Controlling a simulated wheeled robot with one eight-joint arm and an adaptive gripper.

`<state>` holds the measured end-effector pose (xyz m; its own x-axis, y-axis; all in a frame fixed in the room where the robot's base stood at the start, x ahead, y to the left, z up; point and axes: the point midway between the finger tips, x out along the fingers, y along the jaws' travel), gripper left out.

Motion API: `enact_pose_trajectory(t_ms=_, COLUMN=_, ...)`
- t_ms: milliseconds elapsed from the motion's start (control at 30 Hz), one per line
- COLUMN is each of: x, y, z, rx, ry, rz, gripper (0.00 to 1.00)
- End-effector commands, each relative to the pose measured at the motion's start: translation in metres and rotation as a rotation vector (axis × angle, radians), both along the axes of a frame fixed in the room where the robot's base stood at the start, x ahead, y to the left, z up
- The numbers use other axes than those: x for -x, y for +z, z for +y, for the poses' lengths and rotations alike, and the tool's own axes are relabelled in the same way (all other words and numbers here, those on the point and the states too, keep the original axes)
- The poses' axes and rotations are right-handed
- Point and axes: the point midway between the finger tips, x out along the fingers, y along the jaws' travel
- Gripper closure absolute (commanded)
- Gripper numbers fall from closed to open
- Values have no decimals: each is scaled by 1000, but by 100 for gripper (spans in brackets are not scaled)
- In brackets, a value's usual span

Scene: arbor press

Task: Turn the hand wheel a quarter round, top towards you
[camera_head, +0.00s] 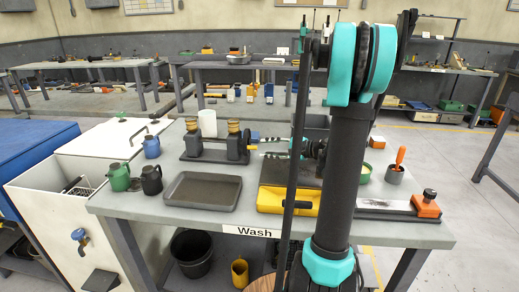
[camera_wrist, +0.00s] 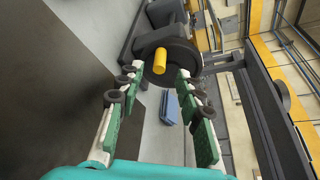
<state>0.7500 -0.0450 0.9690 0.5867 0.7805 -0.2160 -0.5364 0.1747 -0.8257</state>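The hand wheel is a dark disc with a yellow handle. In the wrist view the wheel (camera_wrist: 178,52) is at the top centre, and its yellow handle (camera_wrist: 160,62) points toward me. My gripper (camera_wrist: 157,78) is open, its green-padded fingers apart on either side of the handle in the picture. I cannot tell whether the fingertips touch the wheel. In the head view the wheel (camera_head: 245,138) is at the right end of a dark bench device with brass tops (camera_head: 212,150). My gripper (camera_head: 262,146) reaches it from the right, partly behind my arm.
The grey bench (camera_head: 150,208) carries a flat tray (camera_head: 203,191), green (camera_head: 118,177) and black (camera_head: 151,180) jugs, and a white cylinder (camera_head: 208,123). A cup with an orange-handled tool (camera_head: 395,174) stands at right.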

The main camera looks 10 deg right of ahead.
Motion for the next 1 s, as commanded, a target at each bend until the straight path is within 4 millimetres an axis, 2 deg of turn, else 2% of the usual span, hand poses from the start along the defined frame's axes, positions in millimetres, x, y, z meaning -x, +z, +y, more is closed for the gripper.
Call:
enact_pose_trajectory(t_ms=33, x=6, y=2, z=-10, rx=0, ry=-5, rz=0, gripper=64)
enact_pose_trajectory(t_ms=200, x=25, y=9, z=-34, rx=0, ry=-4, rz=-1, gripper=64)
enact_pose_trajectory(t_ms=400, x=39, y=14, z=-52, rx=0, ry=-2, rz=0, gripper=64)
enact_pose_trajectory(t_ms=1000, x=43, y=16, z=-57, rx=0, ry=1, rz=-1, gripper=64)
